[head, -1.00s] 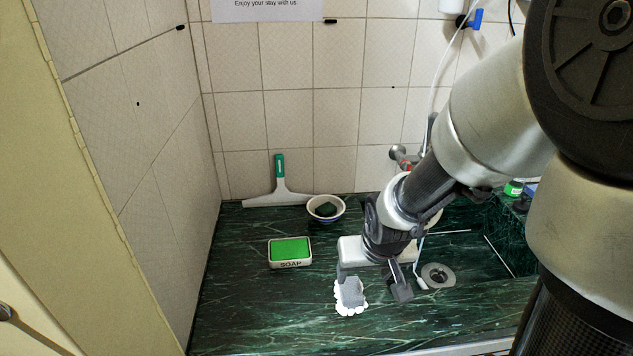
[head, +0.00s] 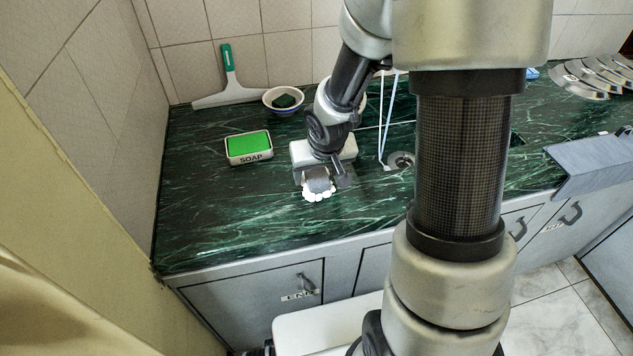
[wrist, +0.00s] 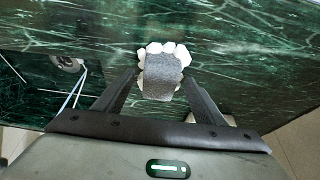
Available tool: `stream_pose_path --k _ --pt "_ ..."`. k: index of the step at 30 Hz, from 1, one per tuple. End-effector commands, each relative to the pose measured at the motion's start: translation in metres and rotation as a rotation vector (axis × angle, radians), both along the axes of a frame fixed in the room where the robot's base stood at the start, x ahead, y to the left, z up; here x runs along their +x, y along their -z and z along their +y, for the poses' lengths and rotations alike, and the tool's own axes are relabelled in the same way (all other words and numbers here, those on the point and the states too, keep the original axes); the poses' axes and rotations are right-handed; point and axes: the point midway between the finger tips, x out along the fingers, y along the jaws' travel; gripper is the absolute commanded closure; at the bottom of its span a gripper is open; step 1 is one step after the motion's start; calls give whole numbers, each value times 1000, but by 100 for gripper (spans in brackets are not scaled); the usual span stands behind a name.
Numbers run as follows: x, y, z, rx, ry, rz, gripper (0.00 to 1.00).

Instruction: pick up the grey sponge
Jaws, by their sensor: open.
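The grey sponge (head: 317,180) lies on a white scalloped dish (head: 319,196) on the green marble counter. In the wrist view the sponge (wrist: 160,80) shows between the two fingers, with the white dish (wrist: 177,50) showing around its edges. My gripper (head: 321,177) is open and points down over the sponge, one finger on each side. In the wrist view my gripper (wrist: 159,77) has visible space between each finger and the sponge. I cannot tell whether the fingertips reach down to the sponge's height. The gripper body hides part of the sponge's far side in the head view.
A green soap block in a white tray (head: 251,160) stands left of the gripper. A bowl (head: 270,104) with a dark green thing and a squeegee (head: 230,85) are behind. A drain (head: 401,160) is to the right. The counter's front edge (head: 280,248) is near.

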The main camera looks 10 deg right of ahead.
Motion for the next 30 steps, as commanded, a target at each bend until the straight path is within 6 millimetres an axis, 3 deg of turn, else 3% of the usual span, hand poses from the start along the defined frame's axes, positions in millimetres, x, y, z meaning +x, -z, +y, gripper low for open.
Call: stream_pose_path --k 3,10,18,26,30 --pt "3 9 0 0 -1 0 36" --pt "4 9 0 0 0 -1 36" --pt "4 9 0 0 0 -1 80" --pt "4 5 0 0 0 -2 83" --pt "5 -15 -1 1 3 -5 83"
